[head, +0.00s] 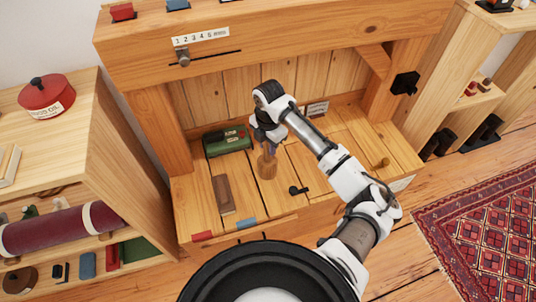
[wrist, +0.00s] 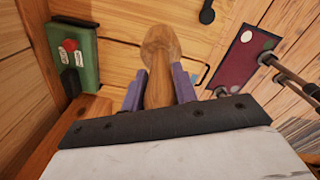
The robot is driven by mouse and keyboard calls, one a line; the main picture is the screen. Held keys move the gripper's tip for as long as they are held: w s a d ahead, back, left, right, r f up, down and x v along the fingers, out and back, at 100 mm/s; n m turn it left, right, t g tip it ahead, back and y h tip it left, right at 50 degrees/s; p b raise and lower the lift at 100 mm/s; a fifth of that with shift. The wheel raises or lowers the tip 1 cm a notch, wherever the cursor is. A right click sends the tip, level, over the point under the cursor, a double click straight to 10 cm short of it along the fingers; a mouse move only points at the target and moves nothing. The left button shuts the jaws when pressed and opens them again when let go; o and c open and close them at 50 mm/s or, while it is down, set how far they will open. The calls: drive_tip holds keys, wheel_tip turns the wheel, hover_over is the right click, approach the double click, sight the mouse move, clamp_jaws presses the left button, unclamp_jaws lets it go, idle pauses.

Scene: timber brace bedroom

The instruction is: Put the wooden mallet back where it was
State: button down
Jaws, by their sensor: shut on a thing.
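The wooden mallet (head: 267,166) is in my gripper (head: 267,140) in the head view, above the middle of the wooden bench (head: 315,163). Its rounded wooden end points down toward the bench top. I cannot tell whether it touches the boards. In the wrist view, the mallet (wrist: 160,50) stands out between the two purple-grey fingers of my gripper (wrist: 160,88), which are shut on its narrower part. My gripper hides the rest of the mallet.
A green box (head: 228,140) sits left of the mallet, also in the wrist view (wrist: 83,60). A brown block (head: 223,194) lies front left. A black handle-like piece (head: 298,190) is front right. A thick bench beam (head: 260,30) overhangs behind. A shelf with a red tin (head: 46,95) stands left.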

sight(268, 155)
drive_tip(key=shift+f, duration=2.55)
drive_tip(key=shift+f, duration=0.15)
drive_tip(key=c, duration=1.1)
unclamp_jaws()
wheel_tip(268, 155, up, 12)
drive_tip(key=shift+d+r, duration=0.1)
drive_tip(key=shift+r, duration=0.1)
drive_tip(key=shift+s+f, duration=0.1)
